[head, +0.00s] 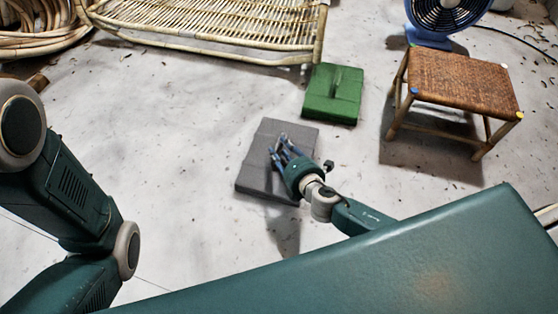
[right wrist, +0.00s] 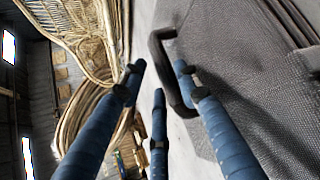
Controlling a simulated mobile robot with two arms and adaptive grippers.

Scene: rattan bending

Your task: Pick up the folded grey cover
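The folded grey cover (head: 262,178) lies flat on the floor in the middle of the head view, with fold lines across its top. In the right wrist view its woven grey cloth (right wrist: 262,90) fills the right side, with a dark loop handle (right wrist: 160,52) at its edge. My right gripper (head: 279,145) is over the cover in the head view. In the right wrist view its blue fingers (right wrist: 158,76) are spread apart, with the handle near their tips. One fingertip overlaps the loop; I cannot tell if they touch. My left gripper is out of view.
A green folded cover (head: 333,92) lies just beyond the grey one. A woven stool (head: 462,80) and a blue fan (head: 440,20) stand at the right. A rattan frame (head: 215,25) is at the back, with coiled rattan (head: 40,25) at far left. Floor left of the grey cover is clear.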

